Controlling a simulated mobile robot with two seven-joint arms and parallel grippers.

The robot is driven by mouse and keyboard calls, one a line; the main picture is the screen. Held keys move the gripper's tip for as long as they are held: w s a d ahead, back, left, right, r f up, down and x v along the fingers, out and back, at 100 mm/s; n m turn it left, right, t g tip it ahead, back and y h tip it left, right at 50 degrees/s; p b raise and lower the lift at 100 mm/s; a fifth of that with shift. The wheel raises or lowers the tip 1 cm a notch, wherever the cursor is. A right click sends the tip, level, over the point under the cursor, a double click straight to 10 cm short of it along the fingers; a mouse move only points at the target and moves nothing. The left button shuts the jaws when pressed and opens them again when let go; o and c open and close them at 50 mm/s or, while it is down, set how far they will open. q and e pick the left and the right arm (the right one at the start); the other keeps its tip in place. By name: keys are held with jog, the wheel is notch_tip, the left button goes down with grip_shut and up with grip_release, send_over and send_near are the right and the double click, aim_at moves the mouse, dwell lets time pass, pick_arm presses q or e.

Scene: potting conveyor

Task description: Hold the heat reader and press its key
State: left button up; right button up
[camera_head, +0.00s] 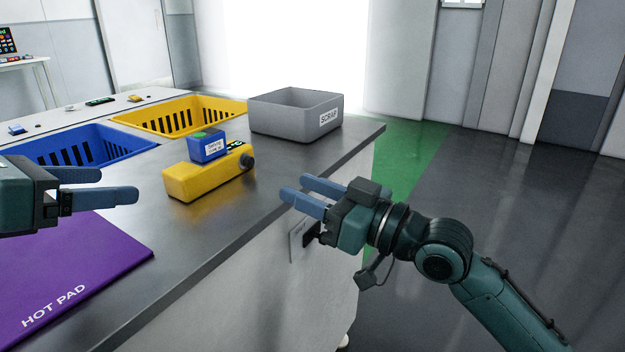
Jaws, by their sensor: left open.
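The heat reader appears to be the yellow device (210,182) lying on the grey worktop, with a dark round nose at its right end. A blue block (208,148) with a white label and a green patch on top sits on or just behind it; I cannot tell whether they are joined. The green patch may be the key. My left gripper (118,186) is open and empty, left of the yellow device and above the purple mat. My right gripper (293,188) is open and empty, right of the device near the worktop's front edge, apart from it.
A purple hot pad (95,260) lies at the left front. A blue crate (75,150) and a yellow crate (180,115) stand behind. A grey scrap bin (290,115) stands at the back right. Bare worktop (190,235) lies in front of the device.

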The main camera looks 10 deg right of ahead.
aim_at(172, 181)
pick_arm(q)
jog(key=x, duration=1.3)
jog(key=shift+w, duration=0.1)
pick_arm(e)
jog(key=shift+w+d+r+n+g+h, duration=0.15)
jog(key=shift+w+d+n+h, duration=0.15)
jog(key=shift+w+n, duration=0.25)
jog(key=shift+w+d+r+n+g+h, duration=0.15)
jog(key=shift+w+d+n+h, duration=0.15)
jog(key=shift+w+n, duration=0.25)
pick_arm(q)
jog(key=shift+c, duration=0.4)
pick_arm(e)
jog(key=shift+w+f, duration=0.1)
pick_arm(q)
jog(key=c, duration=1.1)
pick_arm(e)
grip_shut()
jog(key=shift+a, duration=0.1)
